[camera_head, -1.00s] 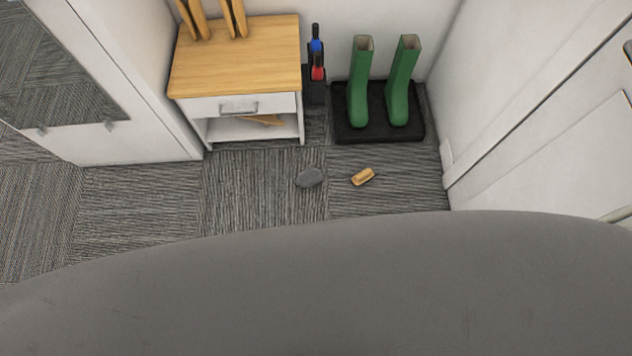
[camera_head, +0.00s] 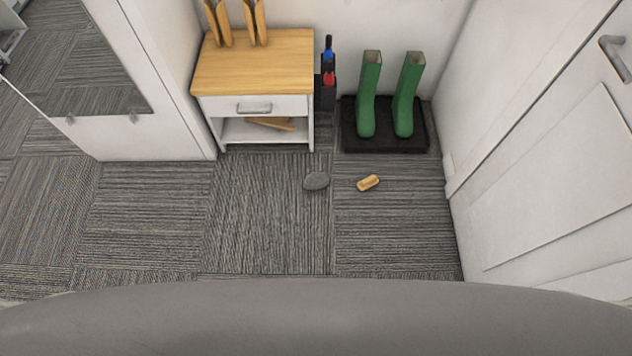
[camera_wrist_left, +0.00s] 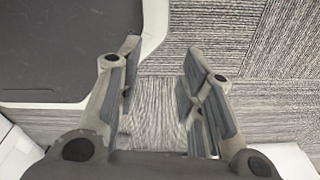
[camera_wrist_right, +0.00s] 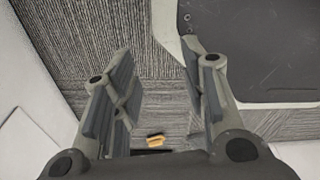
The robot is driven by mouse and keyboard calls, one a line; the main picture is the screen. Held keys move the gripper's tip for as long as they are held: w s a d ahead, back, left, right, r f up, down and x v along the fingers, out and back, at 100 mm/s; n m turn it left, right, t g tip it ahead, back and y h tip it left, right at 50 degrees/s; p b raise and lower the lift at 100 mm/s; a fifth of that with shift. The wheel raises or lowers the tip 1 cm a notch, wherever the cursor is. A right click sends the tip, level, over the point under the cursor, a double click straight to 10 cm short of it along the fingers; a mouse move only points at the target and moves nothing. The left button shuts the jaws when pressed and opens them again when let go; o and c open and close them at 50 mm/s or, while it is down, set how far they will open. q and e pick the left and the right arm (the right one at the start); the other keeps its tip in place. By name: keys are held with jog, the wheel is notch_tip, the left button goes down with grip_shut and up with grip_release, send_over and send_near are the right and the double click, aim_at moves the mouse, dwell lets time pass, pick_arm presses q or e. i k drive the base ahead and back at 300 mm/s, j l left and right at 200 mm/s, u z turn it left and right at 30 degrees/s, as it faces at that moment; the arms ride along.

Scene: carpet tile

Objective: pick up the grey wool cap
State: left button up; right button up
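The grey wool cap (camera_head: 316,181) lies on the carpet tiles in the head view, in front of the small cabinet and left of a wooden brush. Neither gripper shows in the head view. In the left wrist view my left gripper (camera_wrist_left: 158,65) is open and empty above the carpet. In the right wrist view my right gripper (camera_wrist_right: 157,68) is open and empty, with the brush (camera_wrist_right: 156,141) on the floor beyond it.
A white cabinet (camera_head: 262,105) with a wooden top stands behind the cap. Green boots (camera_head: 369,95) stand on a black tray (camera_head: 385,144). The wooden brush (camera_head: 368,183) lies right of the cap. A door (camera_head: 560,180) is at the right, a mirrored unit (camera_head: 150,140) at the left. Carpet in front is clear.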

aim_at(317, 180)
jog(key=i+l, duration=0.25)
jog(key=l, duration=0.15)
jog(key=i+l, duration=0.25)
jog(key=i+l+u, duration=0.1)
jog(key=i+l, duration=0.15)
jog(key=l, duration=0.25)
jog(key=i+l, duration=0.25)
jog(key=l, duration=0.15)
